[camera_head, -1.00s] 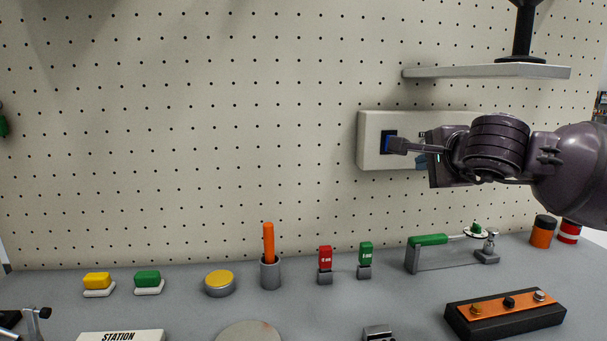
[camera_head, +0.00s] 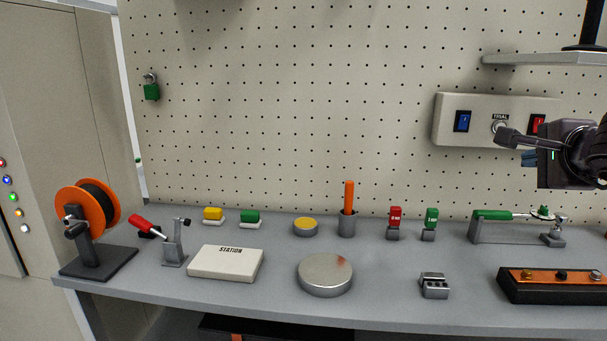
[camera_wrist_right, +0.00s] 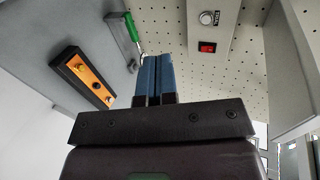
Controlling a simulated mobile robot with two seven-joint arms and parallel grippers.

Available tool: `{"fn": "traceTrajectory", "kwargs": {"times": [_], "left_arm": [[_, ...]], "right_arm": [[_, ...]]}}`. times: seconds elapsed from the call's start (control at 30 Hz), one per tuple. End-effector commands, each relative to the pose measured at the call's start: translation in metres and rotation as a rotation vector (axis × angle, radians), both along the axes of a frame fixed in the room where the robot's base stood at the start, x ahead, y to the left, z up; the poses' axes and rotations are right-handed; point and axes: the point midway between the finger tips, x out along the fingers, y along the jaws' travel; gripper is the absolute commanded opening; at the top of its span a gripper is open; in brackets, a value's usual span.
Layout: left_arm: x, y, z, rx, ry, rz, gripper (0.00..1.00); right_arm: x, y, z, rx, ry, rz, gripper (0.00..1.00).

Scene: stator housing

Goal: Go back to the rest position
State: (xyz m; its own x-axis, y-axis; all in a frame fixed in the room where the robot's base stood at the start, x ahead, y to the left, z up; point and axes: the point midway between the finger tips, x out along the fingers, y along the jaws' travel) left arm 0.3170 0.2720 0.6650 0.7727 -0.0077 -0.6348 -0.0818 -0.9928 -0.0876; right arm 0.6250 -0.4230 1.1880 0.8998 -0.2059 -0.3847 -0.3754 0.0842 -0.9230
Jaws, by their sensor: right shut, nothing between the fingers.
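My right gripper (camera_head: 503,137) is at the right of the head view, in front of the wall switch box (camera_head: 451,135). Its fingers are shut and empty. In the right wrist view the two blue finger pads (camera_wrist_right: 153,80) lie side by side with nothing between them. The switch box carries a blue switch (camera_head: 462,121), a round button marked TRIAL (camera_head: 499,127) and a red switch (camera_head: 537,124). My left gripper is not in view.
The grey bench (camera_head: 200,297) holds a wire spool (camera_head: 90,207), a red-handled clamp (camera_head: 160,235), a STATION block (camera_head: 226,263), a round metal disc (camera_head: 325,275) and a black-and-orange terminal block (camera_head: 552,285). A shelf (camera_head: 545,59) juts out above the switch box.

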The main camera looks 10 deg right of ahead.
Motion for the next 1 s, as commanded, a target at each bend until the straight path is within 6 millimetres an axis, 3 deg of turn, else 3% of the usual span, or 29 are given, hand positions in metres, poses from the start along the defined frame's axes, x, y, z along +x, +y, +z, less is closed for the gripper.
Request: {"fn": "traceTrajectory", "kwargs": {"times": [0.37,0.6,0.8,1.0], "left_arm": [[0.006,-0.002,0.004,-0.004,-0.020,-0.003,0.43],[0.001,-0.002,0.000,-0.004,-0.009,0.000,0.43],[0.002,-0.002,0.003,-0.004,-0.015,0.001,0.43],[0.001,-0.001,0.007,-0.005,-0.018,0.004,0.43]], "right_arm": [[0.000,0.069,-0.010,0.506,0.052,0.262,0.00],[-0.012,0.113,-0.024,1.105,0.165,0.379,0.00],[-0.020,0.124,-0.039,1.691,0.248,0.351,0.00],[-0.021,0.108,-0.071,2.307,0.278,0.170,0.00]]}}
